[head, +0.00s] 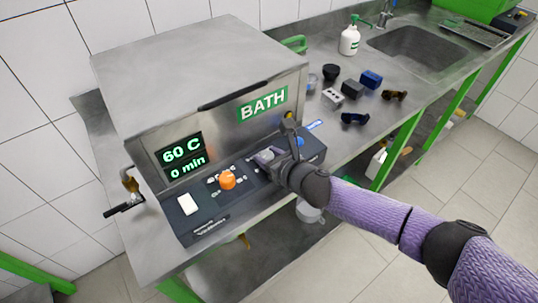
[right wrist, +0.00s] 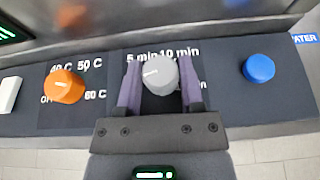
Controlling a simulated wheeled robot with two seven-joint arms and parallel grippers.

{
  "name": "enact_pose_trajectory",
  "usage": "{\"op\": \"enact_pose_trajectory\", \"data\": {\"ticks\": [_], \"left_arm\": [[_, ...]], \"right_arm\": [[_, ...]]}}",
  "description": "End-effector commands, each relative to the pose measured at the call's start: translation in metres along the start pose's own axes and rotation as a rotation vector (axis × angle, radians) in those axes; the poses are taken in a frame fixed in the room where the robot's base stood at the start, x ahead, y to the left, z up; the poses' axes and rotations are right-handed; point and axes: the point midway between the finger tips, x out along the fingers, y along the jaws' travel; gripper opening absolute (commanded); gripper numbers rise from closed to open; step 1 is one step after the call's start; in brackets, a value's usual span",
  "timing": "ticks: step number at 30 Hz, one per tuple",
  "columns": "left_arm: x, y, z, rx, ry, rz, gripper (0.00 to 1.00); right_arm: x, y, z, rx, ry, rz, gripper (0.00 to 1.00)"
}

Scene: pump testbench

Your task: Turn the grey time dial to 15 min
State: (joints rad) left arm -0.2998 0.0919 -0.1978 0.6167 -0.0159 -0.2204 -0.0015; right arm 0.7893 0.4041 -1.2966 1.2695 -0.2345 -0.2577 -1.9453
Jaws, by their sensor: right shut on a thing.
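The grey time dial (right wrist: 159,76) sits on the dark panel of the bath, between the fingers of my right gripper (right wrist: 160,88), which is shut on it. A pale pointer line on the dial points to the left. In the head view my right gripper (head: 266,158) covers most of the dial. The bath display (head: 184,156) reads 60 C and 0 min. My left gripper is not in view.
The orange temperature knob (head: 228,180) is left of the dial, and a white switch (head: 187,204) is farther left. A blue knob (right wrist: 258,68) is to the right.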

Motion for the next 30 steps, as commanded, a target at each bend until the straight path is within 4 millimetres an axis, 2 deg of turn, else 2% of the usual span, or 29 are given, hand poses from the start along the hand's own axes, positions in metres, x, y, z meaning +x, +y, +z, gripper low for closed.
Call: {"op": "enact_pose_trajectory", "data": {"ticks": [8, 18, 30], "left_arm": [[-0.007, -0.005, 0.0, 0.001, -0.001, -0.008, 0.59], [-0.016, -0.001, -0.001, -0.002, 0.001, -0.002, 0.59], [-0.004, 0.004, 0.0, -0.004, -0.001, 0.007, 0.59]], "right_arm": [[0.0, 0.003, 0.002, 0.054, -0.001, -0.119, 0.0], [0.001, 0.006, 0.001, 0.173, 0.0, -0.407, 0.0], [0.004, 0.008, -0.001, 0.314, 0.0, -0.754, 0.0]]}}
